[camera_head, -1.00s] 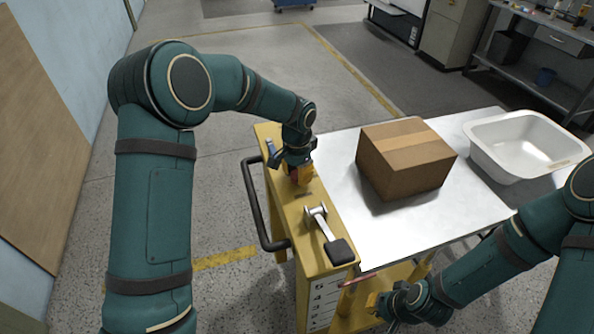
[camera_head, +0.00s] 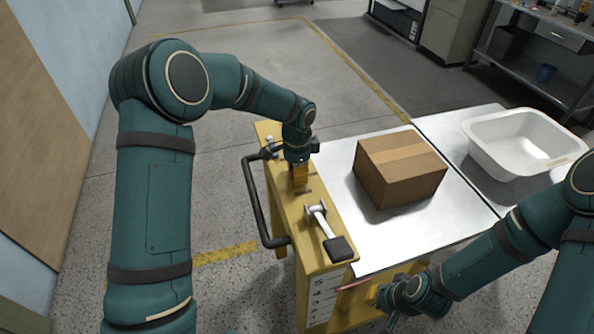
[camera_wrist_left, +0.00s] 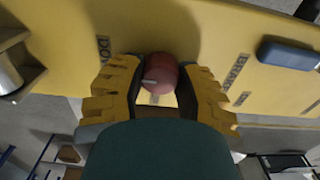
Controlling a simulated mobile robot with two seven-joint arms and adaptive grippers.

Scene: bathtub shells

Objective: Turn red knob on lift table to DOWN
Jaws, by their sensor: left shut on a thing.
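The lift table (camera_head: 325,253) is yellow with a metal top. Its red knob (camera_wrist_left: 160,72) shows in the left wrist view between the yellow fingers of my left gripper (camera_wrist_left: 155,85), which are shut on it. A pale pointer mark on the knob points left. A label starting "DO" is printed left of the knob, and "BRAKE" is on the right. In the head view my left gripper (camera_head: 299,178) reaches down onto the yellow panel and hides the knob. My right gripper (camera_head: 385,303) is low beside the table's near end; its fingers are too small to judge.
A lever with a black grip (camera_head: 338,248) stands on the panel close to my left gripper. A black handle (camera_head: 262,205) runs along the left side. A cardboard box (camera_head: 400,172) sits on the metal top, and a white tub (camera_head: 520,145) lies beyond.

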